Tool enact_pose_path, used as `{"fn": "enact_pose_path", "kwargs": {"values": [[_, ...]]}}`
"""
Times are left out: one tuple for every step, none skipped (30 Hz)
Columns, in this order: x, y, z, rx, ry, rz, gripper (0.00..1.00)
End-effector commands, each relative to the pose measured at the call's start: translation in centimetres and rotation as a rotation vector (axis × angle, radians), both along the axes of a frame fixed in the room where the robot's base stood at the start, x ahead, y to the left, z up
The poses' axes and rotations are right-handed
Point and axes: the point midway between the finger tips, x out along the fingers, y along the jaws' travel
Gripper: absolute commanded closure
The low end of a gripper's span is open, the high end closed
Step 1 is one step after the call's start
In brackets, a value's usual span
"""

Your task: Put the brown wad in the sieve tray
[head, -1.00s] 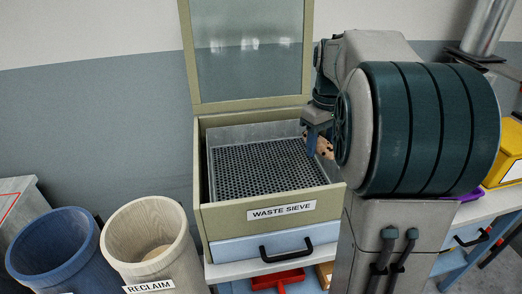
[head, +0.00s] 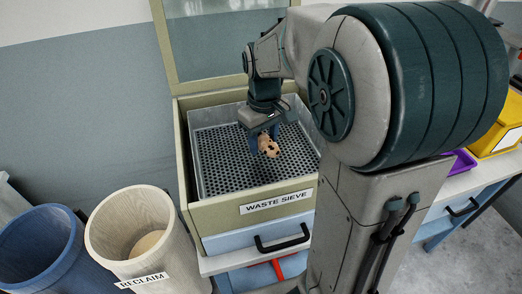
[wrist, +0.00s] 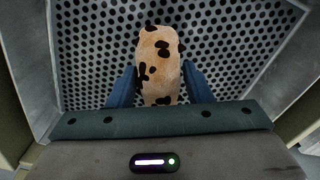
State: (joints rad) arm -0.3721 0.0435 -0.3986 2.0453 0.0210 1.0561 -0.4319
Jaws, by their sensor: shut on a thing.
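The wad (head: 268,147) is tan-brown with dark spots. My gripper (head: 262,142) is shut on it and holds it over the sieve tray. In the wrist view the wad (wrist: 159,68) sits between the two blue fingers of my gripper (wrist: 160,88), with the perforated floor behind it. The sieve tray (head: 215,160) is a grey metal tray with a floor full of holes, set in the box labelled WASTE SIEVE. Its lid stands open. The gap between wad and tray floor is hard to judge. My arm hides the tray's right side.
A wooden RECLAIM bin (head: 115,222) and a blue bin (head: 50,245) stand left of the sieve box (head: 280,188). The raised lid (head: 215,35) rises behind the tray. A yellow bin (head: 497,125) and a purple tray (head: 460,162) are on the bench at right.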

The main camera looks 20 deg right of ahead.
Motion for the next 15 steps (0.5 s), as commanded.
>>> {"fn": "enact_pose_path", "kwargs": {"values": [[-0.2, 0.4, -0.2, 0.000, 0.001, 0.002, 0.77], [-0.2, 0.6, -0.3, 0.000, 0.001, 0.002, 0.77], [-0.3, 0.7, -0.5, 0.000, 0.001, 0.002, 0.77], [-0.3, 0.7, -0.7, -0.001, 0.002, 0.001, 0.77], [-0.3, 0.8, -1.1, -0.001, 0.003, 0.001, 0.77], [-0.3, 0.8, -1.7, -0.001, 0.004, 0.001, 0.77], [-0.4, 0.7, -2.2, -0.002, 0.005, 0.000, 0.77], [-0.4, 0.7, -2.6, -0.001, 0.006, 0.000, 0.77], [-0.3, 0.7, -3.2, -0.001, 0.005, -0.001, 0.77], [-0.3, 0.7, -3.6, -0.001, 0.005, -0.001, 0.77], [-0.3, 0.7, -3.9, -0.001, 0.004, -0.001, 0.77], [-0.3, 0.7, -4.2, 0.000, 0.003, -0.001, 0.77], [-0.3, 0.7, -4.4, -0.001, 0.002, 0.000, 0.77], [-0.3, 0.7, -4.5, 0.000, 0.001, 0.000, 0.77], [-0.3, 0.7, -4.5, 0.000, 0.000, 0.000, 0.77]]}}
